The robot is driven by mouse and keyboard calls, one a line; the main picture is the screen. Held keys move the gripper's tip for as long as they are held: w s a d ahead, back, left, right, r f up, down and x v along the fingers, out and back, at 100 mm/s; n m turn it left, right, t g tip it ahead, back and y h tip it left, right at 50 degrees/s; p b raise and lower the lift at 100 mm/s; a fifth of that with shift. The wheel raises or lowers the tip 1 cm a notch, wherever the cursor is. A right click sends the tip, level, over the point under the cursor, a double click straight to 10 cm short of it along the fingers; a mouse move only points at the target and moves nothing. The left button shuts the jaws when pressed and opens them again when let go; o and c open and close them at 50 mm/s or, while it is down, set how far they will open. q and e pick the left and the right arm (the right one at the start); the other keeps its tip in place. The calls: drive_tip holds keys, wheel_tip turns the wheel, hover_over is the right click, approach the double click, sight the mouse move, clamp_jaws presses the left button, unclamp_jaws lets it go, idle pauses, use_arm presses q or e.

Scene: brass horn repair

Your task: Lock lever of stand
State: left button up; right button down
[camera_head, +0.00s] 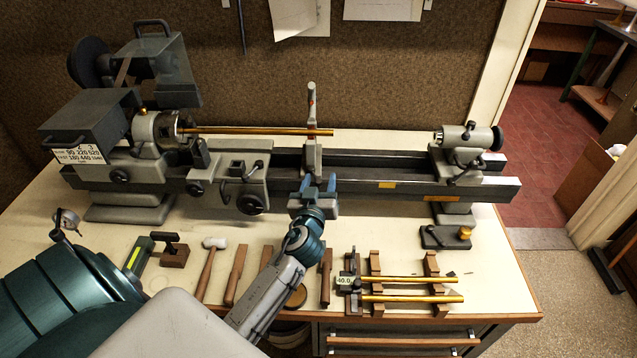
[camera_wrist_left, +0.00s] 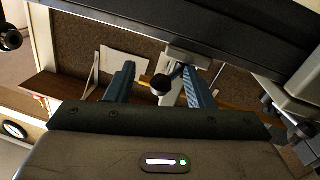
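In the left wrist view, the lever's dark round knob (camera_wrist_left: 160,84) and short arm show between the open fingers of my left gripper (camera_wrist_left: 160,82). The knob appears clear of both fingers. In the head view the lever is hidden or too small to make out. My right gripper is not in view.
The lathe bed (camera_head: 395,180) runs across the bench, with the headstock (camera_head: 158,132) at left and tailstock (camera_head: 466,139) at right. A mallet (camera_head: 208,265) and other tools lie in front. A wooden rack with brass tubes (camera_head: 410,298) stands right of my arm.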

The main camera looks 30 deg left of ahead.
use_arm(q)
drive_tip(key=shift+s+f, duration=0.1)
drive_tip(key=shift+s, duration=0.2)
drive_tip(key=b+v, duration=0.4)
drive_tip(key=v, duration=0.6)
drive_tip(key=shift+s+d, duration=0.1)
drive_tip(key=shift+d, duration=0.05)
